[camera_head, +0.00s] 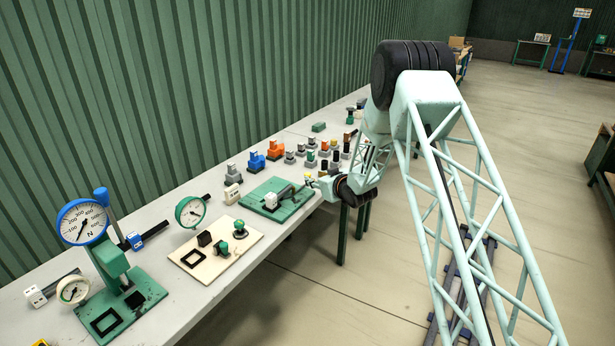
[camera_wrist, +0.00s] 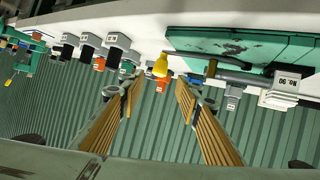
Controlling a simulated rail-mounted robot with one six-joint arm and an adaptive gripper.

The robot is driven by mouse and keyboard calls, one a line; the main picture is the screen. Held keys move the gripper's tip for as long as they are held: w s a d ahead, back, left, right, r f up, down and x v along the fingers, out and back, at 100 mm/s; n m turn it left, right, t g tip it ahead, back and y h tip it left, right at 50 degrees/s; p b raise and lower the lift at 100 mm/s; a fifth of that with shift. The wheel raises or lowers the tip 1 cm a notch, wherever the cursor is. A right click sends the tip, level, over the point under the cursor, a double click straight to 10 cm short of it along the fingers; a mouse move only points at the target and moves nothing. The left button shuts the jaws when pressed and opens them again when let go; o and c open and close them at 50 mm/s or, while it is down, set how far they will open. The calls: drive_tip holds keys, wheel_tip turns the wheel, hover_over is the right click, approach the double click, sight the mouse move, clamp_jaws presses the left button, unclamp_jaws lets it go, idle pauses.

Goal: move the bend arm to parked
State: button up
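The green bender plate (camera_head: 290,207) lies on the bench and shows at the top of the wrist view (camera_wrist: 245,42). In the wrist view my gripper (camera_wrist: 158,84) is open, with tan-padded fingers apart. The yellow knob appears between and beyond the fingertips; contact cannot be told.
Small grey blocks (camera_head: 290,158), an orange block (camera_head: 275,149) and a blue block (camera_head: 256,161) stand behind the plate. A cream board (camera_head: 216,252) and a blue-rimmed gauge (camera_head: 83,222) are nearer. The corrugated wall (camera_head: 200,90) backs the bench; floor lies open at right.

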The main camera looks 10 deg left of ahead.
sight(309, 175)
drive_tip(key=shift+x, duration=4.7)
clamp_jaws()
